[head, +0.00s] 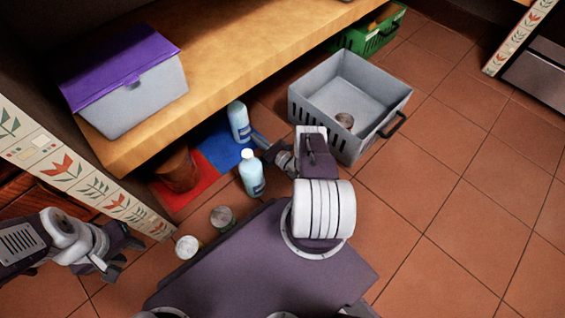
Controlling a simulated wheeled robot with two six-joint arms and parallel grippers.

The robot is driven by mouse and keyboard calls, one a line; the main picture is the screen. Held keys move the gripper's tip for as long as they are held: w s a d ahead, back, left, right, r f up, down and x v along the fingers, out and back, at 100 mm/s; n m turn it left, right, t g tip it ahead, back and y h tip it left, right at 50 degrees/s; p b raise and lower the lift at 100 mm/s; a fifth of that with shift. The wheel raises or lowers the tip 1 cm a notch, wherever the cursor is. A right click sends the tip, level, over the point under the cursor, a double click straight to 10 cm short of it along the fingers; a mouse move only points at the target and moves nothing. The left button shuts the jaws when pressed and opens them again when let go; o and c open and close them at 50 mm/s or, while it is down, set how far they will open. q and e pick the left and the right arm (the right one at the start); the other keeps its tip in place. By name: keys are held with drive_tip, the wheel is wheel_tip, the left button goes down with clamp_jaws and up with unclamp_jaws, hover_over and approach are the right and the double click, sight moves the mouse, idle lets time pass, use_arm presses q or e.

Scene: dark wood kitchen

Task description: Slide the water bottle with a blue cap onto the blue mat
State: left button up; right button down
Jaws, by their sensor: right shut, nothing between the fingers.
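Two pale blue bottles stand upright on the floor by the low shelf. The rear bottle (239,123) has its base at the blue mat (216,151); its cap colour is hard to tell. The front bottle (251,176) has a white-looking cap and stands at the mat's near right side. My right gripper (259,139) is shut and empty, low beside the rear bottle's right side, just behind the front bottle. I cannot tell whether it touches either. My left gripper (124,257) is open and empty at the lower left, away from the bottles.
A red mat (185,199) with a brown pot (177,170) adjoins the blue mat. Two cans (222,218) (187,247) stand near my base. A grey crate (378,129) holding a can is right of my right arm. The wooden shelf (240,50) overhangs behind. Floor at right is clear.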

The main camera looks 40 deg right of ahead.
drive_tip(key=shift+s+d+r+p, duration=0.15)
drive_tip(key=shift+s+r+p, duration=0.1)
drive_tip(key=shift+s+p, duration=0.25)
drive_tip(key=shift+s+d+r+p, duration=0.1)
drive_tip(key=shift+s+r+p, duration=0.15)
drive_tip(key=shift+s, duration=0.45)
drive_tip(key=s+p, duration=0.1)
drive_tip(key=s, duration=0.1)
drive_tip(key=s+p, duration=0.1)
drive_tip(key=s, duration=0.2)
drive_tip(key=s+d+p, duration=0.1)
drive_tip(key=s, duration=0.1)
drive_tip(key=shift+s+f, duration=0.3)
drive_tip(key=shift+f, duration=0.1)
drive_tip(key=shift+s+f, duration=0.1)
drive_tip(key=shift+s, duration=0.15)
drive_tip(key=shift+s+d, duration=0.1)
